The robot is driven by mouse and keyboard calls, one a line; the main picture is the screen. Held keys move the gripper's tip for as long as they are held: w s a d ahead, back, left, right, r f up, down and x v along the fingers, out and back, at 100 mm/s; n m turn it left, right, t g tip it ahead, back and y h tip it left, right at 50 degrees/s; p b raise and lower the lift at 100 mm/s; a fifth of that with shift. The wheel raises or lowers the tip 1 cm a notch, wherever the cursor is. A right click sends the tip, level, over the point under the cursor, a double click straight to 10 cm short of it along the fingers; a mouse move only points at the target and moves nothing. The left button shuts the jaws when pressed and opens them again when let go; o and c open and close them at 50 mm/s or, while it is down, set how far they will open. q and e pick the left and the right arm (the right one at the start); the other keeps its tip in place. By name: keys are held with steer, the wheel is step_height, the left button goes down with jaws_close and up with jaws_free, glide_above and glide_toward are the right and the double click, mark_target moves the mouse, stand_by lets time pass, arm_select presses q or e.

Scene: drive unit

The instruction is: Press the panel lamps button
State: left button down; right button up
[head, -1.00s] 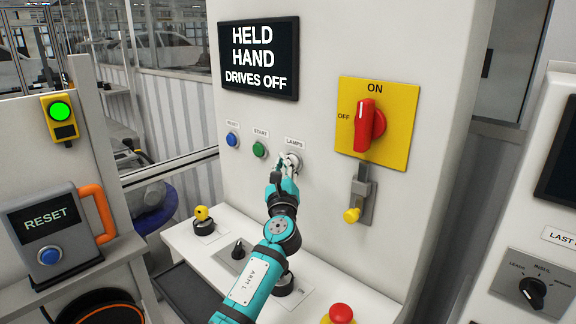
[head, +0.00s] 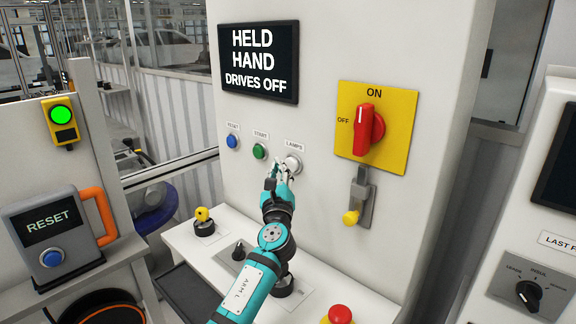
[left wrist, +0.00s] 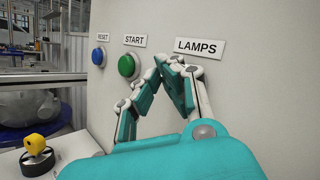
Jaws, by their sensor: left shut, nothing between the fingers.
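The white lamps button (head: 293,161) is on the cabinet's front panel under the LAMPS label (head: 294,145), right of the green START button (head: 260,151). My left gripper (head: 283,166) is shut and empty, its fingertips just below and in front of the lamps button. I cannot tell whether they touch it. In the left wrist view the closed fingertips (left wrist: 168,62) are below and left of the LAMPS label (left wrist: 199,48), and the fingers hide the button. My right gripper is not in view.
A blue RESET button (head: 232,141) is left of START. A red rotary switch (head: 368,130) on a yellow plate is to the right, above a yellow-ended latch (head: 352,216). The display (head: 260,58) reads HELD HAND DRIVES OFF. A red mushroom button (head: 340,314) is on the shelf below.

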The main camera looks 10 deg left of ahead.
arm_select(q)
steer(key=s+a+p, duration=0.3)
steer(key=s+p, duration=0.1)
steer(key=s, duration=0.1)
steer(key=shift+a, duration=0.2)
stand_by(0.6)
